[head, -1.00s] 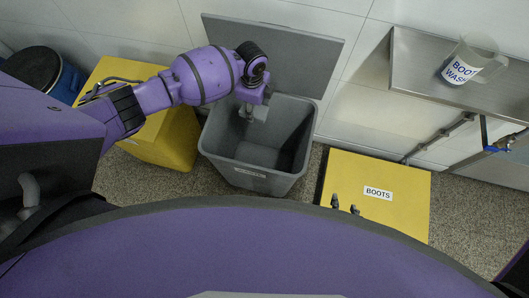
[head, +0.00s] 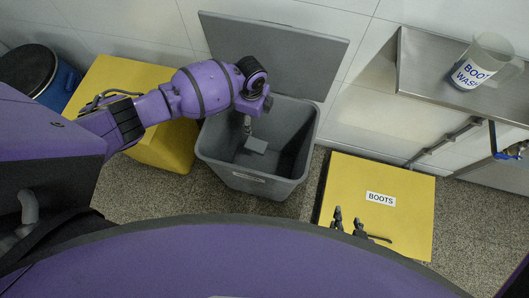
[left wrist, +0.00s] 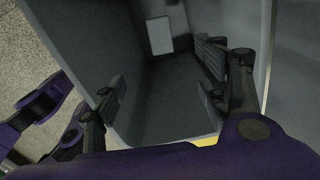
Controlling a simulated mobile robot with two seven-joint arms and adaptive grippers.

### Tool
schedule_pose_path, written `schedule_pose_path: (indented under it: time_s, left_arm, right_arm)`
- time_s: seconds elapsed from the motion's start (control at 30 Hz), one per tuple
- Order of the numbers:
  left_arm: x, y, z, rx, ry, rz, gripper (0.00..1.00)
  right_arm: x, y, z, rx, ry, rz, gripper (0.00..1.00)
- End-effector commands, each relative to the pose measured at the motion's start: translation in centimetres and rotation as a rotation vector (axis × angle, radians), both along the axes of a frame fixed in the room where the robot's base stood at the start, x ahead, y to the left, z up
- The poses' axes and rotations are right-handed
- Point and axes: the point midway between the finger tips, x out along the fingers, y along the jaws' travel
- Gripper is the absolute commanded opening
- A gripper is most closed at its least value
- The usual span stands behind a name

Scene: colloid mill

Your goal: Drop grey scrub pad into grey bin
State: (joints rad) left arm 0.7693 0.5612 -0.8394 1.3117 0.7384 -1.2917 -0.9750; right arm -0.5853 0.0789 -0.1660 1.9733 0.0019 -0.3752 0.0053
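The grey bin (head: 222,168) stands on the floor with its grey lid (head: 275,55) open against the wall. The small light-grey scrub pad (head: 256,145) is inside the bin, below my left gripper (head: 247,125). The left wrist view shows the pad (left wrist: 159,35) deep in the bin, clear of the fingers; whether it rests on the bottom is hard to tell. My left gripper (left wrist: 165,90) is open and empty, pointing down into the bin. My right gripper (head: 348,222) is open and empty above the yellow BOOTS box.
A yellow container (head: 160,150) stands left of the bin, with a blue drum (head: 60,88) beyond it. The yellow BOOTS box (head: 400,220) is at right. A steel shelf (head: 425,75) above holds a clear BOOT WASH jug (head: 482,65). Speckled floor shows between them.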

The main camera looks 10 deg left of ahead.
Motion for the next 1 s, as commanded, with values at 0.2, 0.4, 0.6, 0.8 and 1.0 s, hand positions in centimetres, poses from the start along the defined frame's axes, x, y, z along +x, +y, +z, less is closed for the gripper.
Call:
schedule_pose_path:
  time_s: [0.2, 0.4, 0.6, 0.8, 1.0]
  left_arm:
    - [0.0, 0.0, 0.0, 0.0, 0.001, 0.0, 0.68]
    - [0.1, 0.0, 1.6, -0.001, -0.002, 0.0, 0.68]
    - [0.1, 0.0, 5.8, 0.0, -0.003, -0.002, 0.68]
    - [0.1, 0.0, 9.7, 0.0, -0.003, -0.002, 0.68]
    - [0.0, 0.0, 11.7, 0.001, 0.001, 0.0, 0.68]
  right_arm:
    - [-0.4, 0.1, -0.2, -0.001, 0.009, 0.01, 0.4]
    - [-0.4, 0.1, -0.2, 0.0, 0.008, 0.008, 0.4]
    - [-0.3, 0.1, -0.2, 0.0, 0.006, 0.006, 0.4]
    - [-0.2, 0.1, -0.1, 0.0, 0.005, 0.006, 0.4]
    - [-0.2, 0.1, -0.1, -0.001, 0.005, 0.005, 0.4]
